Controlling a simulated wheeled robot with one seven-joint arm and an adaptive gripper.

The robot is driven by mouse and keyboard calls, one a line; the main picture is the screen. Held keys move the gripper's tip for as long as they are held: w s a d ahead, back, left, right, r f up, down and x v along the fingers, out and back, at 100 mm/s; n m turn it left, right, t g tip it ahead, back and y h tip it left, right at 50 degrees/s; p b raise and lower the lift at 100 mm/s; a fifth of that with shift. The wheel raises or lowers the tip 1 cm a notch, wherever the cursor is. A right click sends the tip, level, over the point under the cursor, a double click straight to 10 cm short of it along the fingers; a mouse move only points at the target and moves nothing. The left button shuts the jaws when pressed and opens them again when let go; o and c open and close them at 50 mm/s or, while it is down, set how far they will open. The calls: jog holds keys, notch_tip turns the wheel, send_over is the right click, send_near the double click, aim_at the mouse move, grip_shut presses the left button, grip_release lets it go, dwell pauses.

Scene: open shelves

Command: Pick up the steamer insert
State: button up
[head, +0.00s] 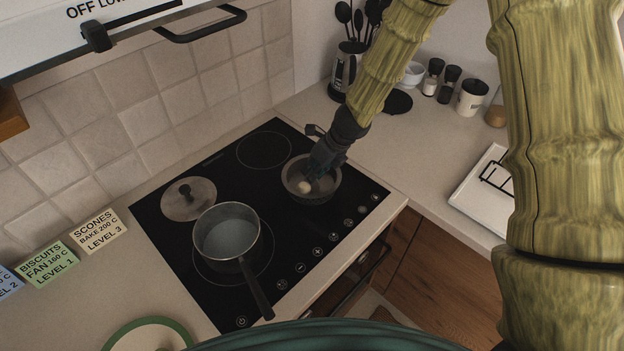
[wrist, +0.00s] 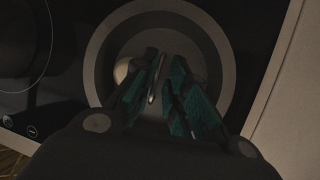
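A round grey vessel (head: 296,188), which I take to be the steamer insert, sits on the right part of the hob. A small pale round thing (head: 304,187) lies inside it. In the wrist view the vessel's wide rim (wrist: 101,50) surrounds my fingertips, and the pale thing (wrist: 121,70) shows left of them. My gripper (head: 318,172) reaches down into the vessel from above. In the wrist view my gripper (wrist: 165,70) has its teal-padded fingers apart. A thin light upright piece (wrist: 155,80) shows between them; whether they touch it is not clear. My fingers hide part of the vessel's inside.
A saucepan (head: 228,238) with liquid stands on the front left of the hob (head: 185,235), its handle toward the front. A lid (head: 190,200) lies behind it. The back burner (head: 264,150) is bare. A utensil holder (head: 347,70), jars and a white tray (head: 480,200) stand on the counter.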

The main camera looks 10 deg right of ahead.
jog(key=shift+s+a+f, duration=0.15)
jog(key=shift+a+f, duration=0.05)
jog(key=shift+f, duration=0.1)
jog(key=shift+f, duration=0.1)
grip_shut()
jog(key=shift+r, duration=0.2)
jog(key=shift+r+b, duration=0.3)
jog(key=shift+r, duration=1.3)
jog(key=s+d+r+b, duration=0.1)
jog(key=s+b, duration=0.5)
jog(key=s, duration=0.9)
jog(key=shift+s+r+b, duration=0.25)
jog(key=shift+s+b, duration=0.1)
jog(key=shift+b, duration=0.05)
